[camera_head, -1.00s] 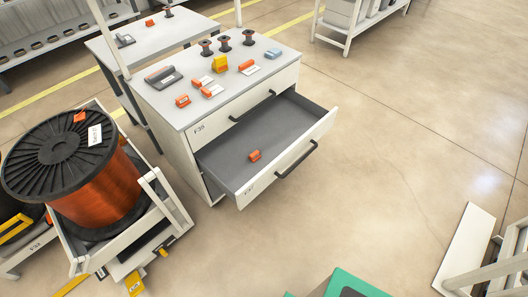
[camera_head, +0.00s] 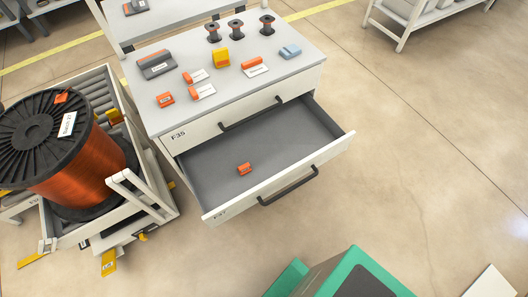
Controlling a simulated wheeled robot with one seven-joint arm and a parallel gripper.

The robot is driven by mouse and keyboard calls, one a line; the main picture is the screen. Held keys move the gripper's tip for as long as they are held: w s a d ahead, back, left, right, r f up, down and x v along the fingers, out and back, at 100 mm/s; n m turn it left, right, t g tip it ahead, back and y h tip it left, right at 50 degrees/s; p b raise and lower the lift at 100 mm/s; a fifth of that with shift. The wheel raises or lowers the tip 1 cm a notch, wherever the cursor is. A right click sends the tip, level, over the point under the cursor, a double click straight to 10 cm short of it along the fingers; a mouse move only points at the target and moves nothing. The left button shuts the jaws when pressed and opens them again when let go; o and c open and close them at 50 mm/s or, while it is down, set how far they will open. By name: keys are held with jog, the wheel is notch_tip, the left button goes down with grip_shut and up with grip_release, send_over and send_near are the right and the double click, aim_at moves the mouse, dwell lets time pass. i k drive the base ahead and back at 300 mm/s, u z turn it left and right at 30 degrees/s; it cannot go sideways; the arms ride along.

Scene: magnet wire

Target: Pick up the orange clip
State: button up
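A small orange clip (camera_head: 244,169) lies alone on the grey floor of the open lower drawer (camera_head: 205,165), left of its middle. More orange pieces are on the cabinet top: one (camera_head: 165,99) near the front left corner, and others beside white labels, one (camera_head: 188,77) further back and one (camera_head: 194,93) nearer the front. Another orange piece (camera_head: 252,63) lies by a label at the right. My gripper is not in view. Green and grey parts show at the bottom edge; I cannot tell a gripper in them.
The drawer front with its dark handle (camera_head: 288,187) juts out over open floor (camera_head: 420,170). A large copper wire spool (camera_head: 80,175) stands in a frame at the left. Small spools (camera_head: 236,30), a yellow block (camera_head: 221,58) and a blue-grey item (camera_head: 290,51) are on the cabinet top (camera_head: 290,75).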

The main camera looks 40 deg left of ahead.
aim_at(243, 169)
jog(key=i, duration=0.85)
jog(key=u, duration=1.95)
